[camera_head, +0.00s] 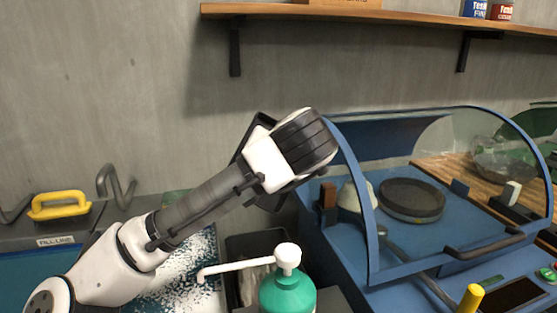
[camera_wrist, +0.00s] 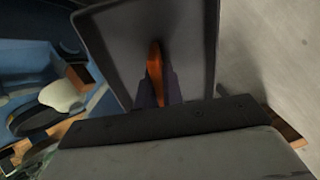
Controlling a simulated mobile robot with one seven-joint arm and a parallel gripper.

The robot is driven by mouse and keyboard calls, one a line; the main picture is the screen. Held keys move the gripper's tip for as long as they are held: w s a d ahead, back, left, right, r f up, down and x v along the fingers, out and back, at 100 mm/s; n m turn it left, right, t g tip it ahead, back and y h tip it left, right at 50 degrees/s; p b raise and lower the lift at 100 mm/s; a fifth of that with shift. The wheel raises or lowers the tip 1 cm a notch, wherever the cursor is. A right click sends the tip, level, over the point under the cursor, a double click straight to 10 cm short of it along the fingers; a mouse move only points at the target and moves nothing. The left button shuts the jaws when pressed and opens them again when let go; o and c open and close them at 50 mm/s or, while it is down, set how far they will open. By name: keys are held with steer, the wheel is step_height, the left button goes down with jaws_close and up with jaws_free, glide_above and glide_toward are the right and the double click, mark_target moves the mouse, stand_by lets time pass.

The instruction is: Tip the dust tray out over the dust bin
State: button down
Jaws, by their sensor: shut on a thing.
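The dust tray, a dark grey shallow tray with a raised rim, fills the upper middle of the wrist view (camera_wrist: 110,30). My gripper (camera_wrist: 158,90) is shut on its upright orange handle (camera_wrist: 155,70). No loose dust can be made out on the part of the tray that shows. In the head view my wrist hides most of the tray and the fingers; only dark edges show behind it. A black open bin with a pale liner, which may be the dust bin (camera_head: 236,245), stands below my wrist, partly hidden by a green pump bottle.
The green pump bottle (camera_head: 287,290) stands in front of the bin. A blue machine (camera_head: 350,240) with a clear hood and round dark wheel (camera_head: 411,200) is at right. White-speckled surface (camera_head: 185,275) and yellow-handled tool (camera_head: 60,205) are left. A wooden shelf (camera_head: 400,22) runs above.

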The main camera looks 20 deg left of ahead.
steer(key=shift+w+a+r+g+h+p, duration=0.2)
steer(key=shift+r+g+h+p, duration=0.45)
steer(key=shift+p, duration=1.55)
steer(key=shift+w+a+r+g+h+p, duration=0.2)
steer(key=shift+g+h+p, duration=0.55)
steer(key=shift+p, duration=1.4)
steer(key=shift+w+a+r+g+h+p, duration=0.1)
steer(key=shift+w+r+g+h+p, duration=0.25)
steer(key=shift+g+p, duration=1.25)
steer(key=h+p, duration=0.1)
steer(key=p, duration=0.3)
steer(key=w+g+h+p, duration=0.1)
steer(key=p, duration=0.4)
steer(key=shift+a+r+g, duration=0.2)
steer(key=shift+a+g, duration=0.1)
steer(key=shift+w+a+g+h+p, duration=0.15)
steer(key=shift+g+h+p, duration=0.2)
steer(key=shift+g+p, duration=0.35)
steer(key=shift+w+a+f, duration=0.1)
steer(key=shift+f, duration=0.1)
steer(key=shift+g+h+b, duration=0.3)
